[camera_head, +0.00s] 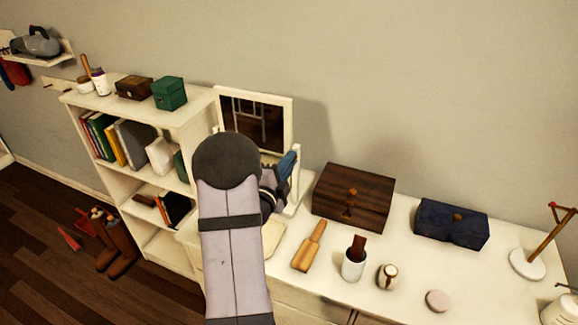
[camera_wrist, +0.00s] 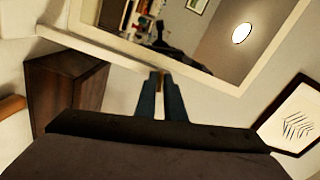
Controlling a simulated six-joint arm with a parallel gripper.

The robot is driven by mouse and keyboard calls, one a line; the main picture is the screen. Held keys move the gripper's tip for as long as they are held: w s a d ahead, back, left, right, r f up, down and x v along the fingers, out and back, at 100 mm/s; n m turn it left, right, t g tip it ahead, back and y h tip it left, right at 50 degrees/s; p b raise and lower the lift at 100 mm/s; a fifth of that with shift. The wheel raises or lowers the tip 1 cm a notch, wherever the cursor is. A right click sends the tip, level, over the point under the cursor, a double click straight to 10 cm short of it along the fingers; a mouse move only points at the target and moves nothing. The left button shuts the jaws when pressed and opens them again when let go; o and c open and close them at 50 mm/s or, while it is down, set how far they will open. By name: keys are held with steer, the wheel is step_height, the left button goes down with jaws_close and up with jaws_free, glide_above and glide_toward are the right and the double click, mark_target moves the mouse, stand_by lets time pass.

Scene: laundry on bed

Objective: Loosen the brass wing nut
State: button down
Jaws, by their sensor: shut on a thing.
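The white-framed mirror (camera_head: 291,120) stands at the back left of the white dresser top; its frame also crosses the wrist view (camera_wrist: 205,76). A pale stand post (camera_head: 295,192) rises at its right side. My gripper (camera_head: 290,160) is beside the mirror's lower right side, partly hidden by my arm. In the wrist view its two blue fingers (camera_wrist: 160,78) are nearly together at the frame's edge. A small brass-coloured piece, the wing nut (camera_wrist: 161,83), shows between the fingertips, and the fingers are shut on it. Most of the nut is hidden, and the head view does not show it.
A dark wooden box (camera_head: 355,198) stands just right of the mirror. A wooden brush-like object (camera_head: 310,247), a white cup (camera_head: 353,266), a small jar (camera_head: 388,277) and a blue box (camera_head: 451,224) stand on the dresser (camera_head: 400,240). A bookshelf (camera_head: 190,118) is at left.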

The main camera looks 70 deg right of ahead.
steer(key=n+b, duration=0.1)
steer(key=n, duration=3.2)
stand_by(0.4)
steer(key=c, duration=1.9)
jaws_free()
steer(key=shift+c, duration=0.2)
